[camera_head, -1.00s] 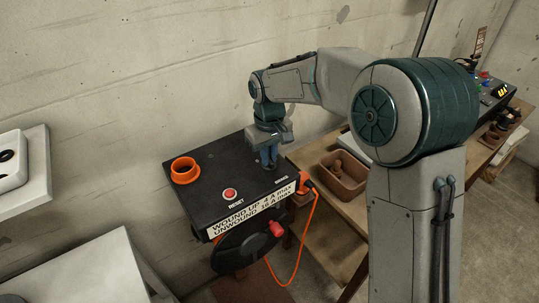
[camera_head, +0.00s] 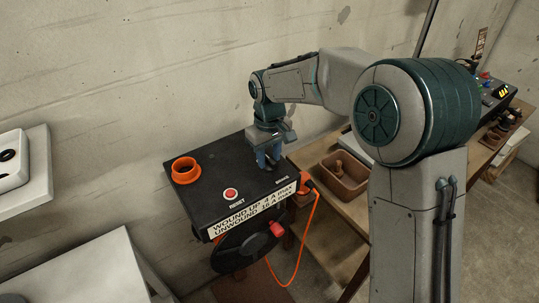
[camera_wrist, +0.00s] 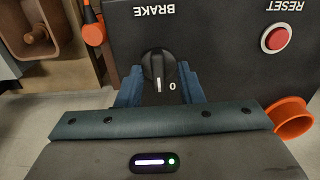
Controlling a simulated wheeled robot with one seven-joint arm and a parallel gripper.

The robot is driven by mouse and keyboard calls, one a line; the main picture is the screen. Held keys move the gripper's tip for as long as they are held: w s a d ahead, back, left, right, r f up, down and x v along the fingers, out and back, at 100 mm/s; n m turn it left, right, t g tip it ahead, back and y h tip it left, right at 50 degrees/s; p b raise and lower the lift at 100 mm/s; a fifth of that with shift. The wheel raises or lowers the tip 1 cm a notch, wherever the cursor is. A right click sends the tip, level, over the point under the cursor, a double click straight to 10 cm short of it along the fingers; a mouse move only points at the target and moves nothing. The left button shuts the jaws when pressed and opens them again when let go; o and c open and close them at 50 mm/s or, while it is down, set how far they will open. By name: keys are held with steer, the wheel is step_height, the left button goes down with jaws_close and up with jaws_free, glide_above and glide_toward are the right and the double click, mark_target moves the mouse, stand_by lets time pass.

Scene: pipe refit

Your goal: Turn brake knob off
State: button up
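The brake knob (camera_wrist: 158,68) is a round black dial with a raised grip, below the BRAKE label in the wrist view. The white line on its grip points down the picture, close beside the printed 0. My gripper (camera_head: 268,165) is over the top of the black box (camera_head: 212,208), toward its back right. In the wrist view my gripper (camera_wrist: 161,76) has one blue finger on each side of the knob, with narrow gaps showing. It is open and holds nothing. In the head view the gripper hides the knob.
A red RESET button (camera_head: 231,194) and an orange ring (camera_head: 185,170) are on the box top. An orange plug (camera_head: 304,183) with a cable is at its right edge. A brown bin (camera_head: 343,177) stands on the wooden table to the right.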

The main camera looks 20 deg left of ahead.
mark_target(270, 159)
step_height(270, 159, up, 14)
steer(key=b, duration=0.1)
stand_by(0.5)
steer(key=shift+d+f, duration=0.1)
steer(key=s+d+f+m+t, duration=0.1)
steer(key=s+d+m, duration=0.4)
steer(key=d, duration=0.7)
steer(key=s+d+f+m+t, duration=0.1)
steer(key=s+d+f+m, duration=0.1)
steer(key=s+d, duration=0.8)
steer(key=s+d+f+m+t, duration=0.1)
steer(key=s+d+f+m, duration=0.2)
steer(key=d, duration=0.5)
steer(key=shift+s+f, duration=0.8)
steer(key=shift+s, duration=0.15)
